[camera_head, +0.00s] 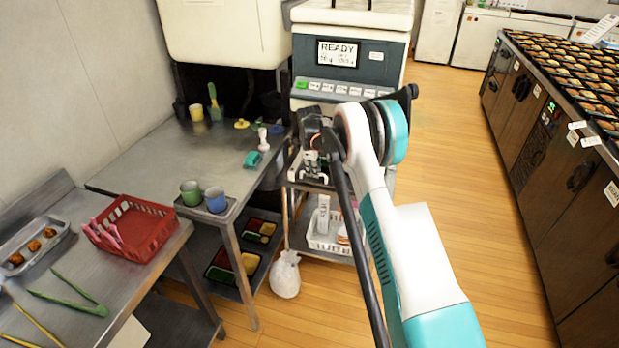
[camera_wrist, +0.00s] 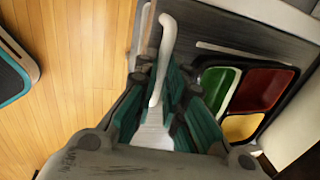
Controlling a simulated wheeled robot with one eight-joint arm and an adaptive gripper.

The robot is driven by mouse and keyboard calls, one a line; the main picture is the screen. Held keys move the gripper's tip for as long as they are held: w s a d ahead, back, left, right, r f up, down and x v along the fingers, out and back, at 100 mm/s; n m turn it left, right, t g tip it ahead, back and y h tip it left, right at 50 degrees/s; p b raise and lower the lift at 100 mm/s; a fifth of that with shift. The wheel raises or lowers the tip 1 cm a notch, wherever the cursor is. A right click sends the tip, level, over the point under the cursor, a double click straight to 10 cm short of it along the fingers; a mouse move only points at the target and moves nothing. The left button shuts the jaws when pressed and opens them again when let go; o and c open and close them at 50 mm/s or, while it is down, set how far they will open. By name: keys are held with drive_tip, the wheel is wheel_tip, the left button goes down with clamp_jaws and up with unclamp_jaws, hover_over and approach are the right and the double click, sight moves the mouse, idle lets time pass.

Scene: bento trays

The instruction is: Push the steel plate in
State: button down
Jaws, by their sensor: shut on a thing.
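My gripper (camera_wrist: 165,98) is shut on a long white bar-like thing (camera_wrist: 167,35) with a curved end. In the head view my gripper (camera_head: 311,168) is low in front of the machine, right of the steel table, partly hidden by my arm. No thing is plainly marked as the steel plate. A grey flat plate (camera_head: 228,216) lies at the table's front right corner, under a green cup (camera_head: 190,193) and a blue cup (camera_head: 215,199). My gripper is apart from it.
The machine (camera_head: 352,75) shows READY. A steel table (camera_head: 150,165) stands left, with a red basket (camera_head: 130,229) in front. Bento trays (camera_head: 247,265) lie on the lower shelf; one shows in the wrist view (camera_wrist: 290,62). Floor right is clear.

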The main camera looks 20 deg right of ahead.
drive_tip(key=shift+w+d, duration=0.45)
drive_tip(key=shift+w, duration=0.25)
drive_tip(key=shift+d+r, duration=0.1)
drive_tip(key=c, duration=1.9)
unclamp_jaws()
drive_tip(key=shift+o, duration=1.2)
drive_tip(key=shift+w, duration=0.1)
wheel_tip(320, 180, up, 12)
drive_tip(key=s+a, duration=0.1)
drive_tip(key=s, duration=0.1)
drive_tip(key=shift+a+f, duration=0.2)
drive_tip(key=shift+r, duration=0.1)
